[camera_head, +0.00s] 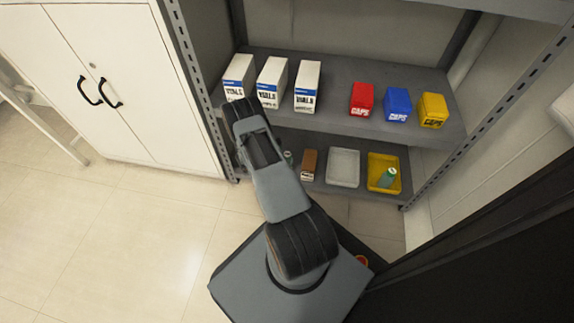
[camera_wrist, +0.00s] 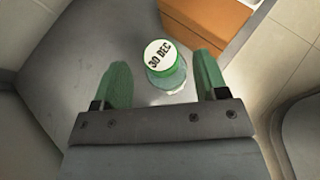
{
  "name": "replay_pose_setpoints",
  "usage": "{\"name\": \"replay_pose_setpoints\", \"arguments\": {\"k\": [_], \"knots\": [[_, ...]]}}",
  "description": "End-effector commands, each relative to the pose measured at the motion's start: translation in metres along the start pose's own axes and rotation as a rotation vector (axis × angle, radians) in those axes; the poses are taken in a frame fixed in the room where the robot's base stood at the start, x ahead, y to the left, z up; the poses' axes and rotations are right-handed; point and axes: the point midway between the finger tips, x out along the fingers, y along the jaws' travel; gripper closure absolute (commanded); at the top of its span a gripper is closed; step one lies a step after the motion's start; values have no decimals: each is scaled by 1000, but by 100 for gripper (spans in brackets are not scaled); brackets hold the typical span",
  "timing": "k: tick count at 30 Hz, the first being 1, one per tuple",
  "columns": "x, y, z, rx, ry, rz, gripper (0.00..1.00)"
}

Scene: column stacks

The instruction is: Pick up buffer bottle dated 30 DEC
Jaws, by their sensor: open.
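The buffer bottle (camera_wrist: 160,62) has a green cap with a white top that reads "30 DEC". In the wrist view it stands on a grey shelf, between and slightly beyond my fingertips. My gripper (camera_wrist: 163,85) is open, with one green finger on each side of the bottle, and nothing is held. The bottle's lower body is partly hidden by my gripper. In the head view a small part of a bottle (camera_head: 288,157) shows on the lower shelf beside my arm, and my gripper is hidden behind the arm.
A brown box (camera_head: 309,164) stands close to the right of the bottle. A white tray (camera_head: 331,182) and a yellow tray (camera_head: 372,160) holding a green bottle (camera_head: 387,178) are further right. The upper shelf (camera_head: 330,120) above carries white, red, blue and yellow boxes.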

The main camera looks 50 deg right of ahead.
Motion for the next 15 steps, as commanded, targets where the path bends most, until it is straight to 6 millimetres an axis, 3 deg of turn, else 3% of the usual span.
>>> {"name": "replay_pose_setpoints", "arguments": {"k": [9, 15], "knots": [[43, -1, -1, 5, 1, -4, 33], [50, -1, 1, 2, 0, -2, 33]]}}
